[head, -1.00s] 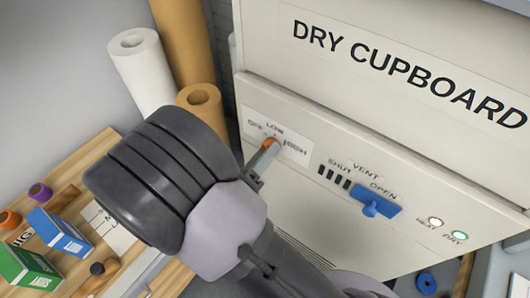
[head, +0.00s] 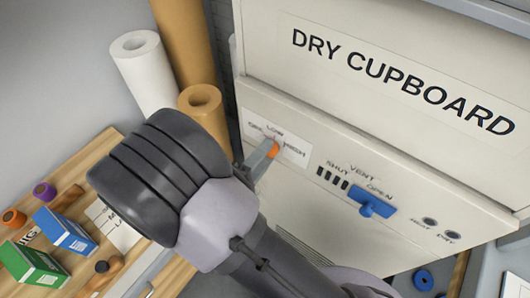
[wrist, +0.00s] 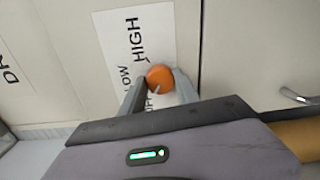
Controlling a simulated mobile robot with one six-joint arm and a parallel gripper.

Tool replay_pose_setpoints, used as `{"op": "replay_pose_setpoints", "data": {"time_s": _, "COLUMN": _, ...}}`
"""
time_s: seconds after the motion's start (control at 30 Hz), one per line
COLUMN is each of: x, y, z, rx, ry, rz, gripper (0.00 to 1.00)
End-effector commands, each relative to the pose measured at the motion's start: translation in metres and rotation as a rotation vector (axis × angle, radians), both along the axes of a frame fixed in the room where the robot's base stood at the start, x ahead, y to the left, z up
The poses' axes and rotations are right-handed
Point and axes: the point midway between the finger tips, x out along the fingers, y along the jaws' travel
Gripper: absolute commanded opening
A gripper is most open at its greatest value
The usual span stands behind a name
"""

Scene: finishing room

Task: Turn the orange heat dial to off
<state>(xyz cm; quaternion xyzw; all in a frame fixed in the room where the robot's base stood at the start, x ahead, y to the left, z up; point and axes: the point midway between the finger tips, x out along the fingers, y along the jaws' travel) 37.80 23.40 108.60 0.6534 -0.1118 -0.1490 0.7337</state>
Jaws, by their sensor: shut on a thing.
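In the head view my arm and fingers hide part of the dial and label.
The blue vent slider (head: 375,204) stands right of the dial, toward OPEN. The heat lamp (head: 429,221) and dry lamp (head: 452,235) are dark. Paper rolls (head: 150,75) stand left of the cupboard. A wooden bench (head: 95,150) with boxes is at lower left.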

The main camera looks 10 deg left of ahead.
Motion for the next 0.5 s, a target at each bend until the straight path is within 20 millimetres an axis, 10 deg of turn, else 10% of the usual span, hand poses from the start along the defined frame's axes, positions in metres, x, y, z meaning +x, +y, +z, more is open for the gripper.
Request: {"op": "replay_pose_setpoints", "data": {"time_s": 0.5, "x": 0.0001, "y": 0.0002, "z": 0.0001, "rx": -0.048, "ry": 0.02, "rz": 0.0, "gripper": 0.0}}
